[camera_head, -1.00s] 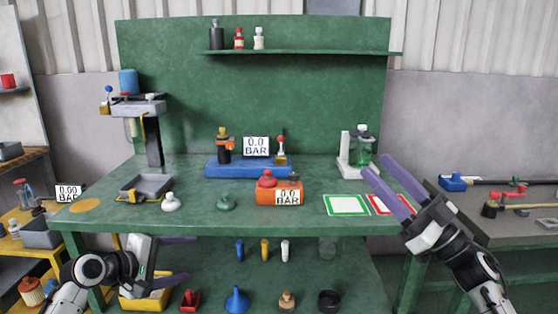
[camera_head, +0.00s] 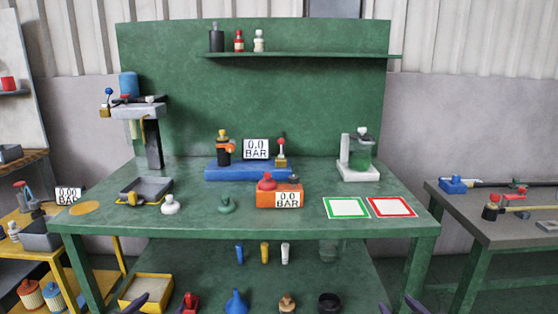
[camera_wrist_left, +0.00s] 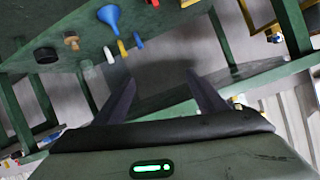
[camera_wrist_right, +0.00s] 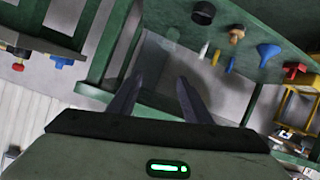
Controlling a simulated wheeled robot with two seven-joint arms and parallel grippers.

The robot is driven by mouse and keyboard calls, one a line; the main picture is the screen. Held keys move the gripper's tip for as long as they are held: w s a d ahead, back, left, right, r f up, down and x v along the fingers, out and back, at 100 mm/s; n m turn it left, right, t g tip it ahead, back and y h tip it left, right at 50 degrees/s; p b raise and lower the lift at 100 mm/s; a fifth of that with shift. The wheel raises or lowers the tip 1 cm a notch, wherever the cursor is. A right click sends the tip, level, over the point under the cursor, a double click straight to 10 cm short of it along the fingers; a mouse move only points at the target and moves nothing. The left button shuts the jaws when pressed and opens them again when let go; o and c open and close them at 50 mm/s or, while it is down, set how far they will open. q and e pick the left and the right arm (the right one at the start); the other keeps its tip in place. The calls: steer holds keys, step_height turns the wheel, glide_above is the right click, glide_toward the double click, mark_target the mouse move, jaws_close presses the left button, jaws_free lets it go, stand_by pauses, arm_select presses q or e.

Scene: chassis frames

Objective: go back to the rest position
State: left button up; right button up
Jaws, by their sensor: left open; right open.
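My left gripper (camera_head: 148,303) shows only its dark purple fingertips at the bottom edge of the head view, in front of the yellow bin. In the left wrist view its two fingers (camera_wrist_left: 160,82) are spread with nothing between them. My right gripper (camera_head: 401,306) shows only its fingertips at the bottom right of the head view, below the bench top. In the right wrist view its fingers (camera_wrist_right: 158,82) are apart and empty. Both arms behind the grippers are out of the head view.
The green bench (camera_head: 310,176) carries a blue base (camera_head: 247,173), an orange gauge block (camera_head: 290,187) and a glass jar stand (camera_head: 358,174). A lower shelf holds a yellow bin (camera_head: 148,288) and a blue funnel (camera_head: 237,302). A side table (camera_head: 480,218) stands right.

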arm_select(q)
steer(key=s+d+f+g+h, duration=0.1)
steer(key=s+d+f, duration=0.3)
steer(key=s, duration=0.7)
steer(key=s+d+f+g, duration=0.2)
steer(key=s+d+f, duration=0.3)
steer(key=s, duration=0.6)
steer(key=s+d+f+g+h, duration=0.1)
steer(key=s+d+f, duration=0.3)
steer(key=s, duration=0.6)
steer(key=shift+s+d+f+n+g+h, duration=0.3)
steer(key=shift+s+f+n+g, duration=0.15)
steer(key=shift+f, duration=0.5)
arm_select(e)
steer(key=s+a+f+g+y, duration=0.1)
steer(key=s+a+f, duration=0.3)
steer(key=s, duration=0.7)
steer(key=s+a+f+g, duration=0.2)
steer(key=s+a+f, duration=0.3)
steer(key=s, duration=0.5)
steer(key=s+a+f+g+y, duration=0.1)
steer(key=s+a+f, duration=0.3)
steer(key=s, duration=0.7)
steer(key=shift+s+a+f+m+g+y, duration=0.3)
steer(key=shift+s+f+m+g, duration=0.15)
steer(key=shift+f, duration=0.45)
